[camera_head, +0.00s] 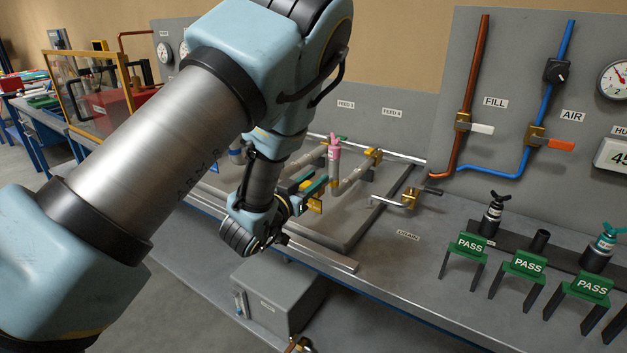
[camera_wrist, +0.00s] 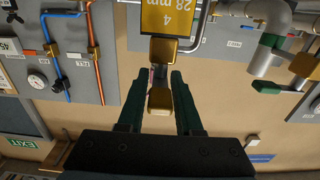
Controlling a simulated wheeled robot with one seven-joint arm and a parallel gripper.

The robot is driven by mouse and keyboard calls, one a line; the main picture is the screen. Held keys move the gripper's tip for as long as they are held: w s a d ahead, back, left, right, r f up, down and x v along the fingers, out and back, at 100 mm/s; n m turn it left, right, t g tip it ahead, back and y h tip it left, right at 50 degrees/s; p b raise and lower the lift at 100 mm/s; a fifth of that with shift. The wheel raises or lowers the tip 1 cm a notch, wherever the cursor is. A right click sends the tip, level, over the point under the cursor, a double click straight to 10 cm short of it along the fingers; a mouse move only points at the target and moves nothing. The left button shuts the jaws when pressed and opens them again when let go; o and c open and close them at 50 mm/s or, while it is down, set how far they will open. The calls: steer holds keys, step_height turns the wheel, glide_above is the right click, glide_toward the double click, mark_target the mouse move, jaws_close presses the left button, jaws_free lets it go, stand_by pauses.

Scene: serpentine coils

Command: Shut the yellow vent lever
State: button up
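My gripper (camera_head: 316,190) reaches over the pipe coil on the bench. In the wrist view its two dark green fingers (camera_wrist: 160,98) stand apart. A yellow block (camera_wrist: 160,97) lies between them, with a narrow gap seen on each side. A yellow plate marked 28 mm and 4 (camera_wrist: 172,16) is just beyond it. In the head view a yellow piece (camera_head: 315,205) shows at the fingers, partly hidden. I cannot tell for sure whether these yellow parts are the vent lever, or its angle.
The pipe coil with a pink fitting (camera_head: 334,150) lies in a bench tray. A brass drain valve (camera_head: 411,198) is to the right. Green PASS stands (camera_head: 525,264) line the right side. The back panel holds the fill valve (camera_head: 464,122) and air valve (camera_head: 537,134). A grey box (camera_head: 275,295) sits below.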

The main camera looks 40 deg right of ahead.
jaws_close()
